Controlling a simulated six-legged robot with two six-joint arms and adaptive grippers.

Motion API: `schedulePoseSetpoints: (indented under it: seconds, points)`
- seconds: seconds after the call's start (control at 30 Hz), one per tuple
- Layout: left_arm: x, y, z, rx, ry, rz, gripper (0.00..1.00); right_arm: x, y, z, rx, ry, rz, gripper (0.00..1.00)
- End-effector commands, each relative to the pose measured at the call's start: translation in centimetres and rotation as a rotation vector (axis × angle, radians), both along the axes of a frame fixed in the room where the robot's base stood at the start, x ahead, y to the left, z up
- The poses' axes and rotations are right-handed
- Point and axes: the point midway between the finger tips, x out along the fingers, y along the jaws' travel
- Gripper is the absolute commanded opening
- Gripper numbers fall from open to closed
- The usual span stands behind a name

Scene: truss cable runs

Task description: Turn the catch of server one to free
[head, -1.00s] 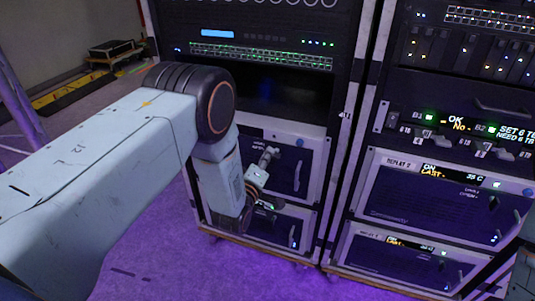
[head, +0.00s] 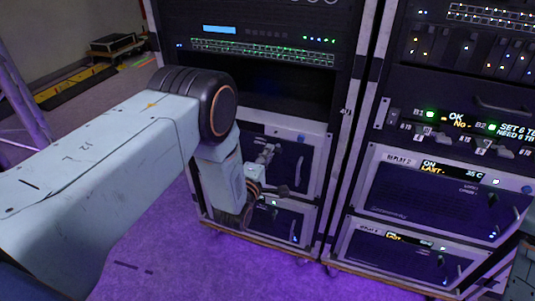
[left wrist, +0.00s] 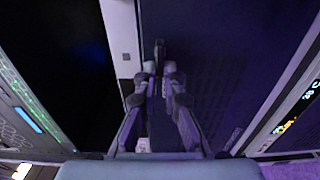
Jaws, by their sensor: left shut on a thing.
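My left gripper (head: 273,171) is at the front of the upper purple-blue unit (head: 303,165) low in the left rack. In the left wrist view its two fingers (left wrist: 160,74) are close together, shut on a small dark catch (left wrist: 159,49) that stands out from the unit's dark face. My gripper and wrist hide part of the unit's front in the head view. I cannot read the unit's label or the catch's setting. My right gripper is not in view.
A lower unit (head: 288,226) sits below in the same rack. The right rack holds a unit marked REPLAY 2 (head: 440,196), with another below. An open dark bay (head: 275,92) is above my gripper. The purple-lit floor (head: 170,250) is clear at the left.

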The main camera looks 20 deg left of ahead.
Motion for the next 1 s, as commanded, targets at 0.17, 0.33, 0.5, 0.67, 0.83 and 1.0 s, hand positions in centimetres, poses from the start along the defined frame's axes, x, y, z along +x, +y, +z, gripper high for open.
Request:
schedulePoseSetpoints:
  seconds: [0.17,0.33,0.5,0.67,0.83,1.0]
  points:
    - [-0.02,0.04,-0.03,-0.002,0.001,0.001,0.0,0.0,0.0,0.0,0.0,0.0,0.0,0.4]
    - [-0.02,0.03,-0.04,-0.002,0.001,0.001,0.1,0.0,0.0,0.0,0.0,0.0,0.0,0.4]
    - [-0.02,0.02,-0.04,-0.001,0.001,0.001,0.25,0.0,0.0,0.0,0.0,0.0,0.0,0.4]
    - [-0.01,0.01,-0.03,-0.001,0.001,0.0,0.31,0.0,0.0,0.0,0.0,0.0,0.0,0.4]
    - [-0.03,0.01,-0.02,0.0,0.001,0.0,0.31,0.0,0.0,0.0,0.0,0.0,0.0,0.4]
    - [-1.0,0.03,-0.08,0.0,0.003,0.0,0.31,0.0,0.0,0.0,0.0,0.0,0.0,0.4]
